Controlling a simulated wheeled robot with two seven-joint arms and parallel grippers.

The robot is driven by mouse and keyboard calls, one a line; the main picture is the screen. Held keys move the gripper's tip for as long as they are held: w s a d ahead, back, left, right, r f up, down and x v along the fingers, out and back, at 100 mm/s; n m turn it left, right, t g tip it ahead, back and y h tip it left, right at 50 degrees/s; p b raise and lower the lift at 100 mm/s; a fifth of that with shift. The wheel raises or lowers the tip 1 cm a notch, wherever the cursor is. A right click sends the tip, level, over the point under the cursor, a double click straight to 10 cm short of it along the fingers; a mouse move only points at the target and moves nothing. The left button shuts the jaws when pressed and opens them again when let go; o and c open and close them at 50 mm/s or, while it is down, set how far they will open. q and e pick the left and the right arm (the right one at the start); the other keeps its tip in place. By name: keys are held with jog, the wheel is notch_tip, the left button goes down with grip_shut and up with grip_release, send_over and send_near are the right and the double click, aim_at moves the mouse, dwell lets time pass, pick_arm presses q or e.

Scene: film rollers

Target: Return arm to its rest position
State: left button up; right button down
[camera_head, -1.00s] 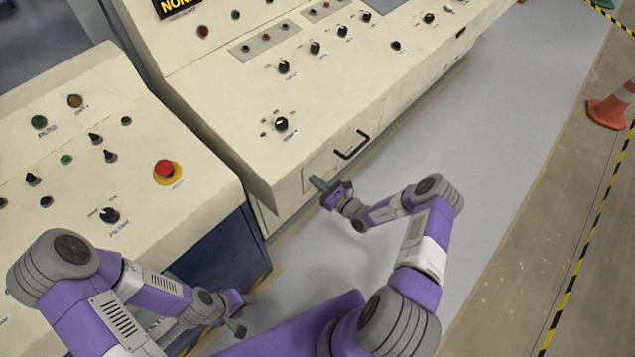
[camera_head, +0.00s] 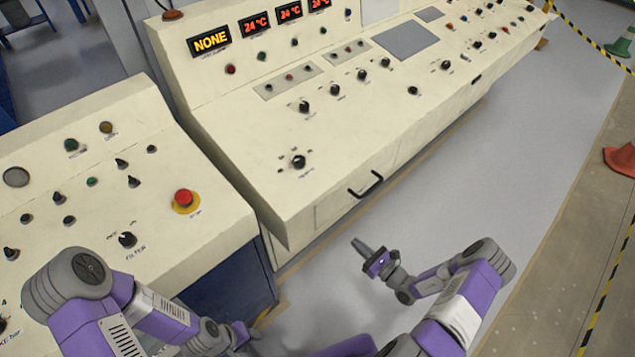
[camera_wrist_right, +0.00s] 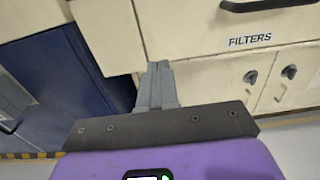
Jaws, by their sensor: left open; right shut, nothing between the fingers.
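My right arm is purple and grey, bent low over the floor in the head view. Its gripper (camera_head: 361,247) is shut and empty, in front of the console and apart from the drawer's black handle (camera_head: 365,186). In the right wrist view its grey fingers (camera_wrist_right: 157,70) lie together with nothing between them. My left gripper (camera_head: 246,332) is low at the bottom of the head view, beside the left console's blue base, open and partly hidden by my own arm.
The long cream console (camera_head: 330,195) has knobs and displays. A left console (camera_head: 60,205) carries a red stop button (camera_head: 184,197). The drawer front (camera_wrist_right: 220,45) is labelled FILTERS. Grey floor (camera_head: 480,170) is free to the right, up to an orange cone (camera_head: 622,160) and striped tape.

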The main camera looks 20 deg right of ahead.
jog(key=s+a+n+g+y, duration=0.3)
jog(key=a+n+g, duration=0.15)
jog(key=a, duration=0.35)
jog(key=s+a+n+g+y, duration=0.2)
jog(key=a+n+g+y, duration=0.1)
jog(key=a+g, duration=0.3)
jog(key=s+a+n+g+h, duration=0.5)
jog(key=s+n, duration=0.6)
jog(key=n, duration=1)
jog(key=a+h, duration=0.2)
jog(key=h, duration=0.1)
jog(key=shift+a+g+h, duration=0.15)
jog(key=shift+g+h, duration=0.2)
jog(key=shift+h, duration=0.05)
jog(key=shift+s, duration=0.1)
